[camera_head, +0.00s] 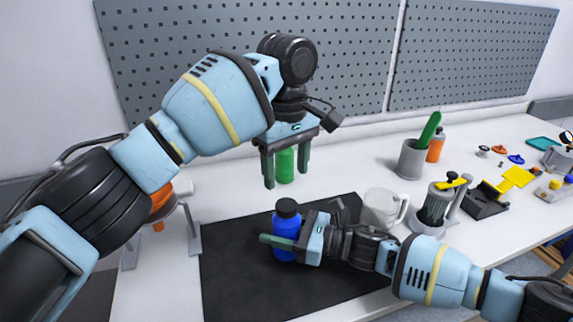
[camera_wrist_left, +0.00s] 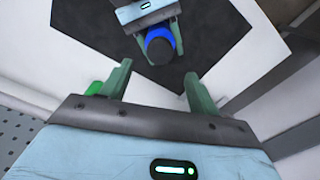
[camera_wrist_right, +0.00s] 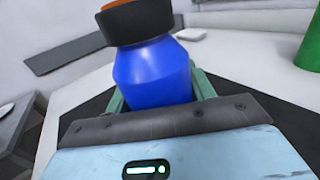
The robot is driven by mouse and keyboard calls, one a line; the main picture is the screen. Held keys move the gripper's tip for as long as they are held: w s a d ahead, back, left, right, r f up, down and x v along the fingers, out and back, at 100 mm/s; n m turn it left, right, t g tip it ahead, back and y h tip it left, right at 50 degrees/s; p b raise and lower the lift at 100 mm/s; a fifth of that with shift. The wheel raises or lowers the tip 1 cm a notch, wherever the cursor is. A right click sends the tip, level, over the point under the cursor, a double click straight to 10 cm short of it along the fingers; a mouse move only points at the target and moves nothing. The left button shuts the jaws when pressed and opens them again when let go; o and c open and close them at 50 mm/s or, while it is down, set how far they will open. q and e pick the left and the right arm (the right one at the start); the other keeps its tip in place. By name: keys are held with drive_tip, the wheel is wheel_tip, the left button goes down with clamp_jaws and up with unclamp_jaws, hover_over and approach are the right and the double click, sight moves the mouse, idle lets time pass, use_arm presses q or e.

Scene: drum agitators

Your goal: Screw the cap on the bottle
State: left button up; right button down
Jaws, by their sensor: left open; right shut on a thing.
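The blue bottle (camera_head: 286,226) stands upright on the black mat (camera_head: 235,280), with the black cap (camera_head: 287,206) on its top. I cannot tell how tightly the cap sits. My right gripper (camera_head: 281,244) is shut around the bottle's body, also seen in the right wrist view, where the bottle (camera_wrist_right: 153,75) rises between the fingers below the cap (camera_wrist_right: 136,20). My left gripper (camera_head: 286,178) is open and empty, fingers down, above and apart from the cap. In the left wrist view, the cap (camera_wrist_left: 160,48) lies ahead of the open fingers (camera_wrist_left: 158,72).
A green cylinder (camera_head: 286,164) stands behind my left gripper. A grey cup (camera_head: 411,158), an orange bottle (camera_head: 436,147) and yellow and black tools (camera_head: 487,198) stand further right. A pegboard (camera_head: 250,60) backs the table.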

sight(286, 204)
use_arm(q)
drive_tip(key=n, duration=0.4)
drive_tip(key=shift+r+n, duration=0.1)
drive_tip(key=shift+n, duration=0.3)
drive_tip(key=shift+f, duration=4)
drive_tip(key=shift+c, duration=0.3)
